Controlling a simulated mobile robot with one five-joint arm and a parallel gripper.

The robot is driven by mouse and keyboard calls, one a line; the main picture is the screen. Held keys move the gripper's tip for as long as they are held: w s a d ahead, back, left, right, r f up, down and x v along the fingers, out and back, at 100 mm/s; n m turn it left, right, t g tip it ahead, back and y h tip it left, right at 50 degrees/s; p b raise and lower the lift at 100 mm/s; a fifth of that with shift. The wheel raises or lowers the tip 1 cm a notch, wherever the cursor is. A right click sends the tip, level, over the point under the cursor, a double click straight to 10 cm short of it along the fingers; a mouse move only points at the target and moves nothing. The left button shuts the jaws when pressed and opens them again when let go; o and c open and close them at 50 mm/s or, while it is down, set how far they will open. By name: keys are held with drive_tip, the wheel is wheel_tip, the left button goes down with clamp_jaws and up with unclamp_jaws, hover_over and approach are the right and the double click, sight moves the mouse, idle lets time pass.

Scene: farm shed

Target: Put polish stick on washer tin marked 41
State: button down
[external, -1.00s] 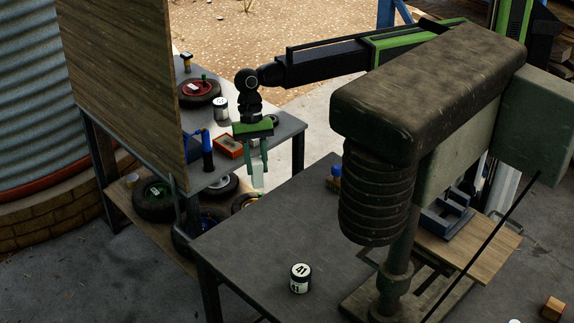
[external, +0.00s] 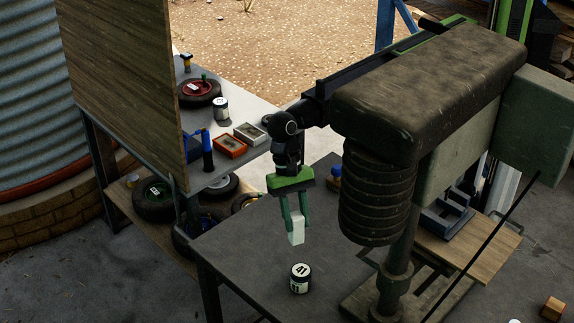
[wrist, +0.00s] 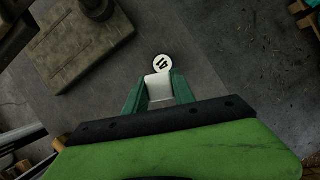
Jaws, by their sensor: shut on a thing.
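The polish stick (external: 297,232) is a pale, whitish block. My gripper (external: 294,222) is shut on it and holds it in the air, pointing down over the dark bench. The washer tin marked 41 (external: 301,279) is a small dark can with a white label and a white lid; it stands upright on the bench, below the stick and apart from it in the picture. In the wrist view the stick (wrist: 159,87) shows between the green fingers, with the tin's numbered lid (wrist: 162,63) just beyond its end.
A large drill-press-like machine (external: 430,95) stands close on the right of the bench (external: 250,240). Behind, a side table holds another numbered tin (external: 221,108), a red tray (external: 230,146) and a pale tray (external: 251,134). The bench around the tin is clear.

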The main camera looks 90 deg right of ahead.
drive_tip(key=b+x, duration=0.4)
drive_tip(key=x, duration=0.1)
drive_tip(key=a+b+x, duration=0.1)
drive_tip(key=b+x, duration=0.1)
drive_tip(key=x, duration=0.1)
drive_tip(key=shift+s+a, duration=0.15)
drive_tip(key=shift+a, duration=0.05)
drive_tip(key=c, duration=1.1)
unclamp_jaws()
drive_tip(key=shift+r, duration=0.2)
drive_tip(key=shift+o, duration=0.2)
drive_tip(key=shift+r+p, duration=0.3)
drive_tip(key=shift+p, duration=0.1)
drive_tip(key=p+v, duration=1.1)
drive_tip(key=v, duration=0.1)
drive_tip(key=shift+f, duration=0.15)
